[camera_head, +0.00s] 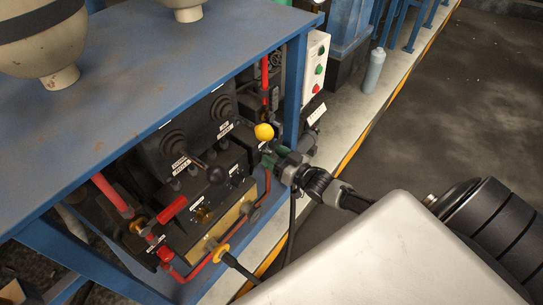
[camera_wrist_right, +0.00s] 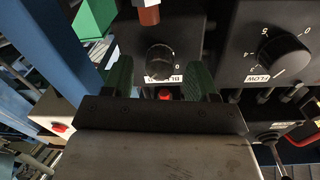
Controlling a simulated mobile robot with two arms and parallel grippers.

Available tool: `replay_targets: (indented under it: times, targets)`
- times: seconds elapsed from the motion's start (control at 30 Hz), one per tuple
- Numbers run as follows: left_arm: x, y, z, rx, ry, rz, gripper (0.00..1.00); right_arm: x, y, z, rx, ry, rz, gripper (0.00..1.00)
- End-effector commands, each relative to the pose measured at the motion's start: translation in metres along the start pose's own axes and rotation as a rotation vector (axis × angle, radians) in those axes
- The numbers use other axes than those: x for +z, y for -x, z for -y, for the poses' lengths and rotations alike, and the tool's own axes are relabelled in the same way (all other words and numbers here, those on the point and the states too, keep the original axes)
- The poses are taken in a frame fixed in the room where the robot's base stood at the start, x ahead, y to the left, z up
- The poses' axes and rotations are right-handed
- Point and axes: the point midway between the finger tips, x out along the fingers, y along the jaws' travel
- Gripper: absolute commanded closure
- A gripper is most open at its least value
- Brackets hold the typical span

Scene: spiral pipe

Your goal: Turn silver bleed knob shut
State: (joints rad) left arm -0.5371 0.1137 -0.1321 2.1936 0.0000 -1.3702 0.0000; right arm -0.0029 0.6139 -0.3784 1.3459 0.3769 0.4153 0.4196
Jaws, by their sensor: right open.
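The bleed knob (camera_wrist_right: 160,58) shows in the right wrist view as a small round knob with a dark face and a lighter rim, on a black panel. A white label, partly hidden and upside down, sits by it. My right gripper (camera_wrist_right: 161,68) is open, with one green finger on each side of the knob in the picture. I cannot tell how far the fingertips are from the panel. In the head view my right gripper (camera_head: 270,156) is at the right end of the machine under the bench, and I cannot make out the knob there. My left gripper is not in view.
A larger black flow dial (camera_wrist_right: 277,58) is to the right in the wrist view. In the head view, a yellow ball knob (camera_head: 264,131) is close above the gripper. Red pipes (camera_head: 200,268) run along the machine's front. A blue bench top (camera_head: 140,85) overhangs it.

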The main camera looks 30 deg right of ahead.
Motion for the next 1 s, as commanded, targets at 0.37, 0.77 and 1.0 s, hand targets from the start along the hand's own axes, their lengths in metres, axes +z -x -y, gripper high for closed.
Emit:
replay_targets:
  times: [0.37,0.77,1.0]
  targets:
    - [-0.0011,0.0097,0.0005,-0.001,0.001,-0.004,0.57,0.0,-0.0125,0.0,0.0,0.001,0.002,0.42]
    - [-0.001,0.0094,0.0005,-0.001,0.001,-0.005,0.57,0.0,-0.0121,-0.0001,0.001,0.001,0.001,0.91]
    - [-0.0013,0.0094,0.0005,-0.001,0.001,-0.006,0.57,-0.0003,-0.0121,-0.0002,0.001,0.021,0.0,0.91]
